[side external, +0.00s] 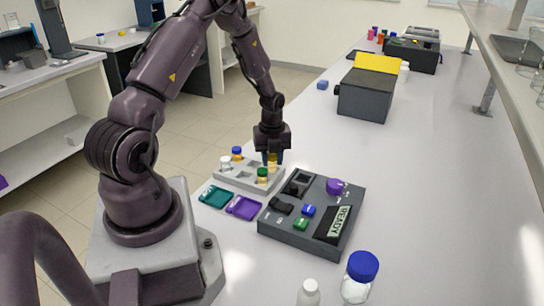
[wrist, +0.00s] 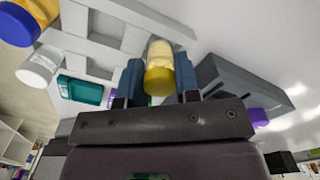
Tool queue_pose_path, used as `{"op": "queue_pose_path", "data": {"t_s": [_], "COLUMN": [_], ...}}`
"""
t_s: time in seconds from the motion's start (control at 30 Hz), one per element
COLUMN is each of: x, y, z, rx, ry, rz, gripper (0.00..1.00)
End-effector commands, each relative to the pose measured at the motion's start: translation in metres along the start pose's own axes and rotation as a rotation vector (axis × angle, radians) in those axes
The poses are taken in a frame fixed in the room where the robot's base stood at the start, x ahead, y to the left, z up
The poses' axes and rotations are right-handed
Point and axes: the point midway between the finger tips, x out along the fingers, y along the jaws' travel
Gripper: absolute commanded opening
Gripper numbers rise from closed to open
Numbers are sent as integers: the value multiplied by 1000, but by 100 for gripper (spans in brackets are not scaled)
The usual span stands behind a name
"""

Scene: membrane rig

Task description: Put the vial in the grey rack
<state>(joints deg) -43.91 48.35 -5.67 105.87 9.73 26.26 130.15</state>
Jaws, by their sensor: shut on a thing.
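My gripper (side external: 272,154) points down at the far right end of the grey rack (side external: 237,177). It is shut on a yellow vial with a yellow cap (side external: 272,161). In the wrist view the vial (wrist: 159,70) sits between the two blue-grey fingers (wrist: 159,82), beside or over the end of the pale rack (wrist: 130,42). I cannot tell whether its base is in a slot or just above the rack. A white-capped vial (side external: 225,162), a blue-capped vial (side external: 237,153) and a green-capped vial (side external: 262,175) also stand at the rack.
A dark device with a READY label (side external: 283,238) stands close to the right of the rack. Teal (side external: 216,196) and purple (side external: 244,208) trays lie in front. A blue-capped jar (side external: 359,278) and white bottle (side external: 308,293) are near.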

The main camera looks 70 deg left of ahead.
Motion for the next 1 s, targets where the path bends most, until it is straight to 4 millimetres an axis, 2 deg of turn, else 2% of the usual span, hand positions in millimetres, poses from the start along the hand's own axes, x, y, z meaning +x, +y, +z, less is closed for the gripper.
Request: {"op": "queue_pose_path", "data": {"t_s": [1.0], "x": [10], "y": [0], "z": [0], "rx": [-1], "ry": [0], "rz": [-1], "gripper": [7]}}
